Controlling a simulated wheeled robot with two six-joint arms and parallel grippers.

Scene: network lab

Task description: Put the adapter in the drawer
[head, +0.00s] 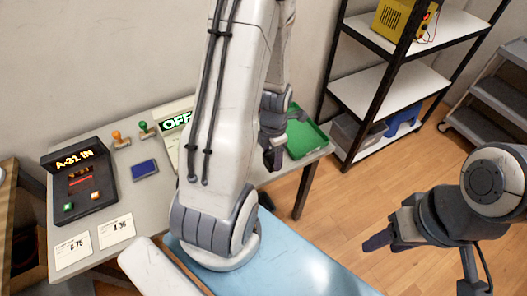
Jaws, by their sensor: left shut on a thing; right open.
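My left gripper (272,160) points down by the green tray (308,142), over the right part of the table. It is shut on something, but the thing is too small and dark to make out. I cannot pick out the adapter for certain. No drawer shows. My own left arm hides the middle of the table. My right gripper (378,242) is open and empty, out over the floor at the right, away from the table.
On the table (172,205) are a dark display box (80,185), a blue block (145,169), an orange-topped knob (120,139), a green-topped knob (146,129), an OFF sign (176,121) and two white cards (73,250). Shelves (375,88) stand behind right. The wooden floor (330,215) is clear.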

